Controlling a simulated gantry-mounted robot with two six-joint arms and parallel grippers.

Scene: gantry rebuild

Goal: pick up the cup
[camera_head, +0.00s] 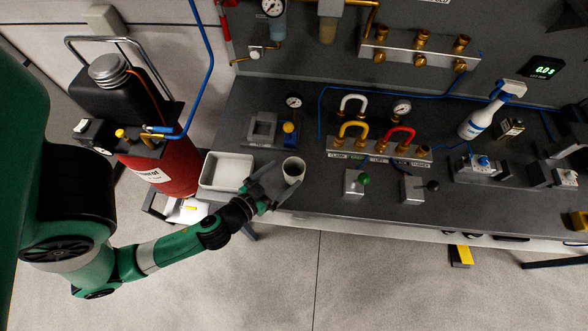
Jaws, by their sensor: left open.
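A white cup (293,171) with a dark inside stands upright near the front edge of the dark workbench (330,196). My left gripper (275,178) is open right at the cup's left side. One finger reaches behind or beside the cup and the other lies in front and to its lower right. I cannot tell whether the fingers touch the cup. My right gripper is not in view.
A white tray (228,171) is left of the cup. A red cylinder (168,165) stands at the left.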

